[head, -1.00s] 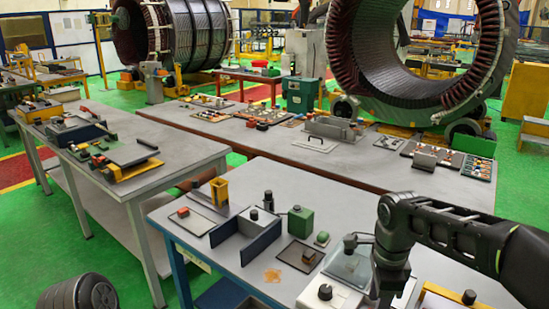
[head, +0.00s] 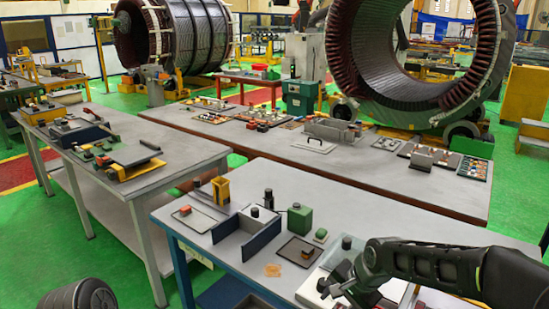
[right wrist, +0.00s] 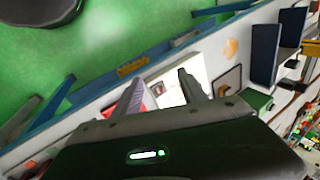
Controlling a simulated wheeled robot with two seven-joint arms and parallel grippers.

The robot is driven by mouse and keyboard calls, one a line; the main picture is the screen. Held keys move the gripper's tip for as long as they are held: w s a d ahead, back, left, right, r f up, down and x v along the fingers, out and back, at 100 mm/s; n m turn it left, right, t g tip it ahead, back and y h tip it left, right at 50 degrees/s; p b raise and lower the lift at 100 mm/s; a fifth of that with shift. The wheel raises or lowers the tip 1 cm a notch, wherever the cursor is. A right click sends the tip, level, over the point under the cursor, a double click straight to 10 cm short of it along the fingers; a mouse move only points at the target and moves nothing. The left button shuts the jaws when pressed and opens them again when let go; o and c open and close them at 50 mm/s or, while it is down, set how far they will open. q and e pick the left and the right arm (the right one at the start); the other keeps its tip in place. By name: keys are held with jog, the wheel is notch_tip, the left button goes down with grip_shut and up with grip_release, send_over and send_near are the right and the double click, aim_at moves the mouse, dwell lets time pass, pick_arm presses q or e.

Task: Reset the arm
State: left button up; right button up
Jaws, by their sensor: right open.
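My right arm comes in from the right edge in the head view. My right gripper (head: 338,289) is low over the front of the blue-edged table (head: 235,262), close to a white panel (head: 310,290) that it partly covers. In the right wrist view its two fingers (right wrist: 160,92) stand apart with nothing between them. The white panel (right wrist: 193,88) shows behind the fingers there. Whether the fingers touch anything cannot be told. My left gripper is not in view.
On the table are a dark blue angled holder (head: 262,240), a green block (head: 300,218), a yellow holder (head: 221,190) and a dark tray (head: 299,251). An orange patch (head: 273,270) lies on a bare stretch. A long grey bench (head: 350,172) and large stators stand behind.

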jog(key=s+a+f+n+y, duration=0.1)
jog(key=s+a+f+n, duration=0.25)
jog(key=f, duration=0.55)
jog(key=s+a+f+n, duration=0.3)
jog(key=s+f, duration=0.2)
jog(key=f, duration=0.4)
jog(key=s+f+g, duration=0.1)
jog(key=s+f, duration=0.2)
jog(key=s, duration=0.3)
jog(key=s+f+g, duration=0.1)
jog(key=s+f, duration=0.3)
jog(key=s, duration=0.3)
jog(key=s+a+f+n+g, duration=0.1)
jog(key=s+f, duration=0.3)
jog(key=s, duration=0.3)
jog(key=shift+s+f, duration=0.2)
jog(key=shift+s, duration=0.05)
